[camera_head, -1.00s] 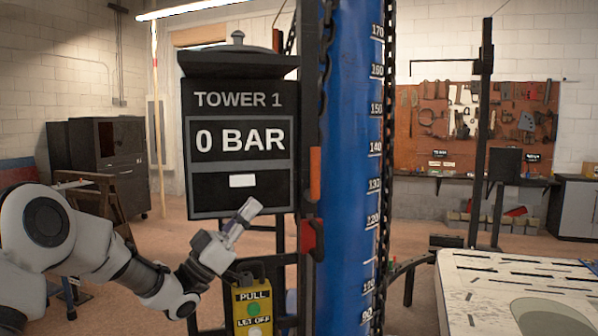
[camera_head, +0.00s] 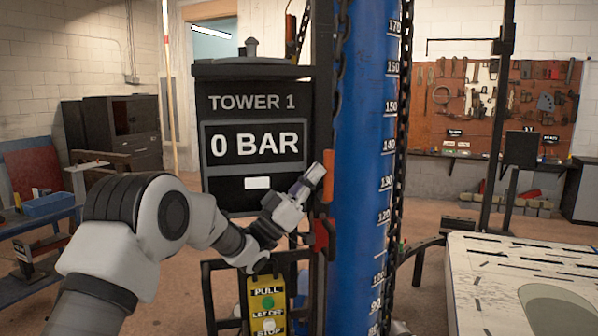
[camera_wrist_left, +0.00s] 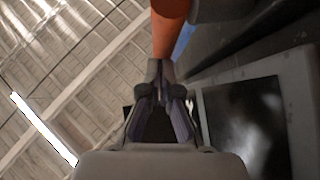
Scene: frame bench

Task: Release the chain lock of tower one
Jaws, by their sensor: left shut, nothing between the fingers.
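Tower one is a blue column (camera_head: 362,150) with a white number scale and a black chain (camera_head: 402,130) along its right side. A dark box (camera_head: 258,90) on its left reads "TOWER 1" and "0 BAR". An orange handle (camera_head: 328,175) stands upright on the black post beside the column, with a red part (camera_head: 322,234) below it. My left gripper (camera_head: 316,172) is shut and empty, its tips close to the orange handle. In the left wrist view the shut tips (camera_wrist_left: 160,68) lie just below the orange handle (camera_wrist_left: 168,30); I cannot tell if they touch. My right gripper is not in view.
A yellow pendant (camera_head: 267,300) marked "PULL", "LET OFF" and "STOP" hangs below my left wrist. A pale slotted table (camera_head: 480,262) is at the right front. A tool board (camera_head: 460,100) hangs on the back wall. A blue bin (camera_head: 50,204) sits on a bench at the left.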

